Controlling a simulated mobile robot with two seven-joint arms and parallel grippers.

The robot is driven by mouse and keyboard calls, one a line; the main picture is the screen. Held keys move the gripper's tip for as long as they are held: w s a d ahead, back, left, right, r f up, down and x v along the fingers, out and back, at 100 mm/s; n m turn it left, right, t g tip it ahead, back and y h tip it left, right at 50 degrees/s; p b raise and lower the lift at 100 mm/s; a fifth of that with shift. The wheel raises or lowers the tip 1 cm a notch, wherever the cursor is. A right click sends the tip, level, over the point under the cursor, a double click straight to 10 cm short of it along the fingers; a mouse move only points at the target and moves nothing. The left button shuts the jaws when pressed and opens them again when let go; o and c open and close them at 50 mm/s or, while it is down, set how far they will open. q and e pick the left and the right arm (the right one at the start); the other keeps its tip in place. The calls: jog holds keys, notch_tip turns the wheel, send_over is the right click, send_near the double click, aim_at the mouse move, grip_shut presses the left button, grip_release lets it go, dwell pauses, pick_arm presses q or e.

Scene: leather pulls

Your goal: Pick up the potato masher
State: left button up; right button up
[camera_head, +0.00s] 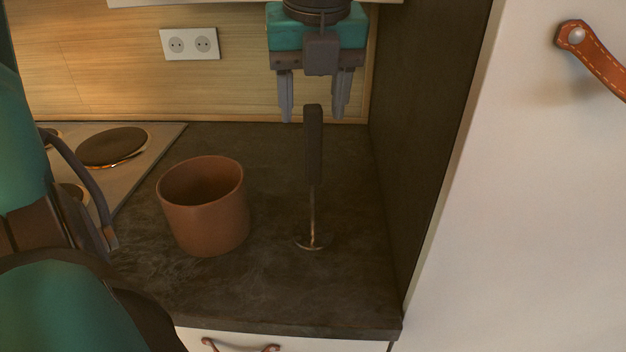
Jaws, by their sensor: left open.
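The potato masher (313,150) stands upright on the dark countertop. Its dark handle points up, and its thin metal shaft ends in a small head on the counter. My left gripper (314,117) points down above the back of the counter, with its fingers apart and nothing gripped. In the picture the top of the handle shows between the two fingertips, but I cannot tell whether it is between them in depth. My right gripper is not in view.
A terracotta pot (204,215) stands left of the masher. A hob (113,147) lies further left. A dark side panel (417,130) and a white cabinet door with a leather pull (600,66) bound the right. A wood backsplash with a socket (189,44) is behind.

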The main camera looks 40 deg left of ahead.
aim_at(313, 136)
pick_arm(q)
jog(key=x, duration=0.6)
jog(key=shift+w+a+f, duration=0.1)
jog(key=shift+w+f, duration=0.15)
jog(key=shift+w, duration=0.05)
grip_shut()
